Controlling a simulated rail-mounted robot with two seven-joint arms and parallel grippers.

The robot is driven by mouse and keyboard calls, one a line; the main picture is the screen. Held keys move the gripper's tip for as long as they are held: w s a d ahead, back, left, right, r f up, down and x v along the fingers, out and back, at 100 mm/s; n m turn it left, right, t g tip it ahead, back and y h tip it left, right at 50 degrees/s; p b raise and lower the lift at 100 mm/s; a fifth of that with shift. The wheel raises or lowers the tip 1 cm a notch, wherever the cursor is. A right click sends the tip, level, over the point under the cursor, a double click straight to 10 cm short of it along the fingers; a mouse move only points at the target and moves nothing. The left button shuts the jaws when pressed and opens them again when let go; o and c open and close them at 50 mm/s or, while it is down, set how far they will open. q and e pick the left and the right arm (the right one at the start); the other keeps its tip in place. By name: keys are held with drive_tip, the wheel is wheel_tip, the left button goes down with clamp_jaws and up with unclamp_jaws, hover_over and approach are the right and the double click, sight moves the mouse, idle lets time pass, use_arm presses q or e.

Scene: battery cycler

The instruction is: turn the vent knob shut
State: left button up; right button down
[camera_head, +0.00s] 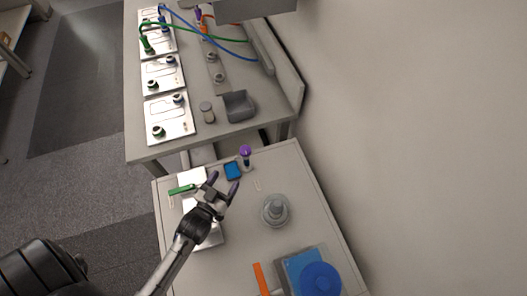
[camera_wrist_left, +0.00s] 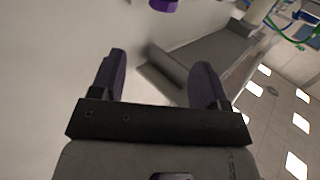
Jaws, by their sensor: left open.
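My left gripper (camera_head: 223,183) is open and empty over the near bench (camera_head: 300,225). In the wrist view its two dark purple fingers (camera_wrist_left: 160,62) stand apart with nothing between them. A purple knob-like top on a short upright post (camera_head: 245,151) stands just beyond the fingers, near the bench's far edge. A purple piece, probably the same one, is cut off at the top of the wrist view (camera_wrist_left: 163,5). I cannot tell for sure whether it is the vent knob. A large round blue part (camera_head: 320,279) sits at the front right. My right gripper is not in view.
A small blue block (camera_head: 232,171), a green strip (camera_head: 182,190) and a grey flanged cylinder (camera_head: 275,208) are near the gripper. An orange bar (camera_head: 261,279) lies in front. The far table holds white panels (camera_head: 169,117), cables and a grey bin (camera_head: 239,106).

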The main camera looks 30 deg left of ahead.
sight(242, 155)
use_arm(q)
drive_tip(key=shift+t, duration=0.3)
drive_tip(key=w, duration=0.4)
drive_tip(key=w+a+f, duration=0.1)
drive_tip(key=w, duration=0.4)
drive_tip(key=w+a+b, duration=0.1)
drive_tip(key=w, duration=0.3)
drive_tip(key=shift+w+f, duration=0.3)
drive_tip(key=shift+w, duration=0.1)
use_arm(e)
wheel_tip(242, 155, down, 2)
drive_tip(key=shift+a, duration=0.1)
use_arm(q)
drive_tip(key=c, duration=0.9)
drive_tip(key=shift+c, duration=0.2)
